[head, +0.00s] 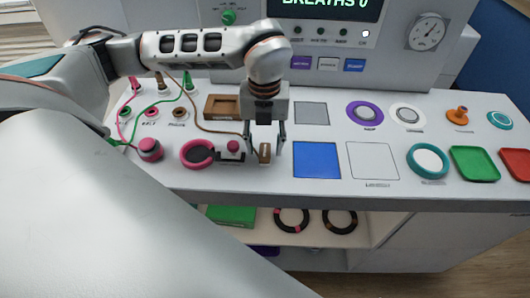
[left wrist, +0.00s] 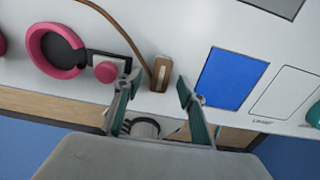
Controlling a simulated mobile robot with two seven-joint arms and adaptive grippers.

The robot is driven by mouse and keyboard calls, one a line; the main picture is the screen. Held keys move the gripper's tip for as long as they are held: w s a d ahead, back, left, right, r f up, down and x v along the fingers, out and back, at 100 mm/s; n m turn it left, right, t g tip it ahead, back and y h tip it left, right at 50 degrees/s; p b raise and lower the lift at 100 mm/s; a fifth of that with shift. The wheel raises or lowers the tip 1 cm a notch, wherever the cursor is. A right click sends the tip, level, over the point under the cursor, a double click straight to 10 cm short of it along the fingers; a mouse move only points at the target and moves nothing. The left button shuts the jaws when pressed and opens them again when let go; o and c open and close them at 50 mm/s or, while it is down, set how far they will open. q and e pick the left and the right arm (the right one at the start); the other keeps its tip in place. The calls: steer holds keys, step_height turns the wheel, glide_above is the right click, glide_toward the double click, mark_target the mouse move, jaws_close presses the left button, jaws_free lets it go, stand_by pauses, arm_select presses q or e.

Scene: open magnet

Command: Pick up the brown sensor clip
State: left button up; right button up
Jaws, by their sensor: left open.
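The brown sensor clip (head: 264,153) lies on the white counter with a brown cord running from it up and left to a socket. My left gripper (head: 265,147) is above it, pointing down, with its fingers apart on either side. In the left wrist view the clip (left wrist: 161,74) lies just beyond the open fingertips (left wrist: 157,84), between their lines. The fingers hold nothing. I cannot tell how far above the counter the fingertips are. My right gripper is not in view.
A black holder with a pink knob (head: 233,147) and a pink ring (head: 197,153) sit left of the clip. A blue square (head: 317,160) is to its right. A brown tray (head: 222,107) is behind. The counter's front edge (head: 290,194) is close, with a shelf below.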

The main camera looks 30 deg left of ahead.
arm_select(q)
steer(key=shift+w+f, duration=0.1)
steer(key=shift+f, duration=0.7)
jaws_close()
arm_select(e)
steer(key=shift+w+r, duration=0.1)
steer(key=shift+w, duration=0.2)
arm_select(q)
steer(key=shift+r, duration=0.1)
